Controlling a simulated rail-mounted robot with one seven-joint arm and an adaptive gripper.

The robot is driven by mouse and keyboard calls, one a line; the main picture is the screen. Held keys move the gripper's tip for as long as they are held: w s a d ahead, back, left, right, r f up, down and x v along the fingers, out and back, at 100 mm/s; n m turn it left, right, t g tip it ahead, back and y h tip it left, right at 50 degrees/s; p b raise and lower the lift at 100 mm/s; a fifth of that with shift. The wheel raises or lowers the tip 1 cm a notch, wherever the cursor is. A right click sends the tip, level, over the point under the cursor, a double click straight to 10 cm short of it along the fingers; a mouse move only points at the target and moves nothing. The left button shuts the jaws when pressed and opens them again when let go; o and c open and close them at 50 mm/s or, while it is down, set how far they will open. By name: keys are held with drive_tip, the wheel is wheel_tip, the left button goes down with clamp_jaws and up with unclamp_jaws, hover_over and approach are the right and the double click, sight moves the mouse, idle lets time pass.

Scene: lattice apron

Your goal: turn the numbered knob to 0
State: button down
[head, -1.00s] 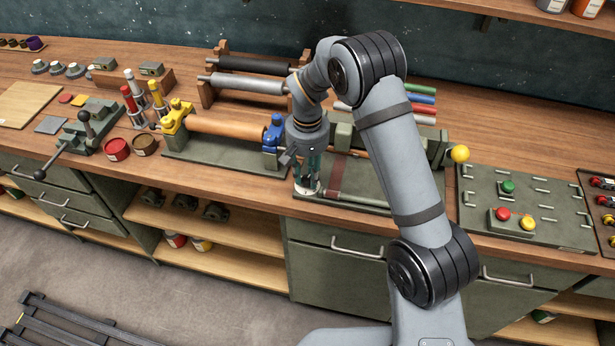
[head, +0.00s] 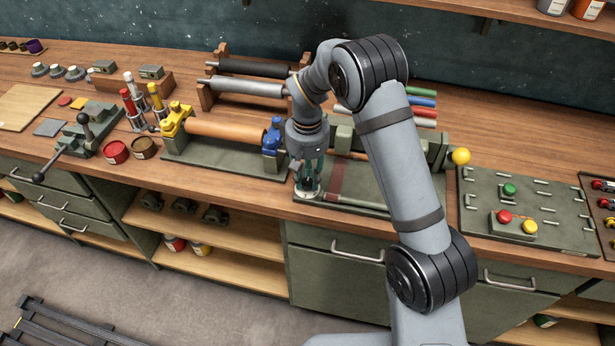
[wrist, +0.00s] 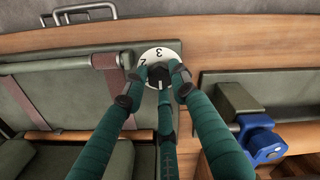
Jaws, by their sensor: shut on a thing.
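The numbered knob is a black grip on a round white dial (wrist: 153,54) with dark numerals. A 3 and a 2 show on the dial's far side in the wrist view; the other marks are hidden by the fingers. My gripper (wrist: 158,80) has dark green fingers with black tips and is shut on the knob's grip. In the head view my gripper (head: 308,182) points down at the white dial (head: 307,194), at the left front corner of a green press bed. The pointer's reading is not clear.
A green roller stand with a blue clamp (head: 272,137) and a yellow clamp (head: 177,118) stands just left of my gripper. The press bed (head: 362,190) with a reddish-brown strap lies to the right. A button panel (head: 560,200) is farther right.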

sight(307, 181)
drive_tip(key=c, duration=1.4)
unclamp_jaws()
drive_tip(key=shift+r, duration=4.05)
drive_tip(key=shift+f, duration=0.1)
wheel_tip(307, 181, down, 7)
drive_tip(key=shift+f, duration=0.15)
drive_tip(key=shift+s, duration=0.1)
